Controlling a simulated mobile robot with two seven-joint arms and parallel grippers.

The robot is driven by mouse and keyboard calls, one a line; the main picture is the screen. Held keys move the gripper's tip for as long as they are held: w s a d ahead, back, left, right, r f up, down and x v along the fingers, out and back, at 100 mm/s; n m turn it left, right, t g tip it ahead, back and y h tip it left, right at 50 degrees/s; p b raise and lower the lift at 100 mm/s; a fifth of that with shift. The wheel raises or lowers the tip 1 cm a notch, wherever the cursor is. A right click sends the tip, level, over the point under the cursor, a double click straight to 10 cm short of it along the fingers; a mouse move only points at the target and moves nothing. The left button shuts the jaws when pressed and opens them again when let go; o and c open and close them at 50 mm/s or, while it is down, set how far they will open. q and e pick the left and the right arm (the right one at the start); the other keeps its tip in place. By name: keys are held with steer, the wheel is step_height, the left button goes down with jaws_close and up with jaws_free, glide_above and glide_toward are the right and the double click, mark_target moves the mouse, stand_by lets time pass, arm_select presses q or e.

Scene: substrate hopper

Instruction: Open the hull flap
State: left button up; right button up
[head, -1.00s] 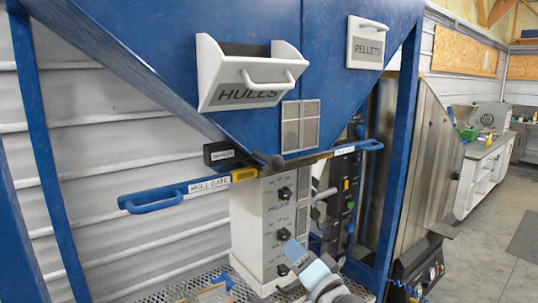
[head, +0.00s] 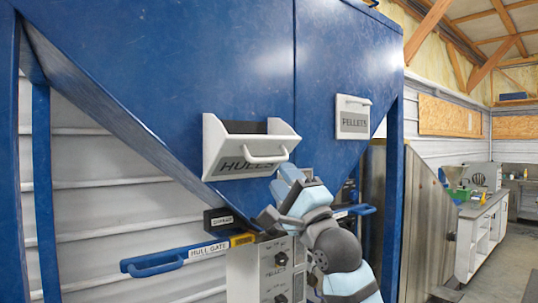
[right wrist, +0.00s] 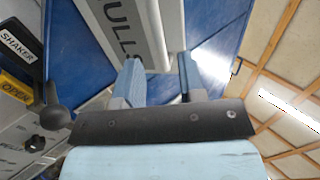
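The white hull flap (head: 228,165), marked HULLS, is on the front of the blue hopper. It is tilted outward, with its dark opening (head: 245,128) showing above the front panel. Its bar handle (head: 265,160) is on the front. My right gripper (head: 282,182) is just below and to the right of the flap, apart from the handle as far as I can tell. In the right wrist view, its two blue fingers (right wrist: 161,72) are spread with nothing between them, and the flap (right wrist: 125,28) is beyond them. My left gripper is not in view.
A closed white PELLETS flap (head: 352,118) is to the right on the hopper. Below are the blue HULL GATE handle (head: 155,265), a black SHAKER box (head: 218,219) and a control panel (head: 255,270). A workbench (head: 480,225) stands far right.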

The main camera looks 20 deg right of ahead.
mark_target(270, 161)
steer(key=p+x, duration=0.1)
steer(key=x, duration=0.5)
steer(key=shift+c, duration=0.3)
jaws_close()
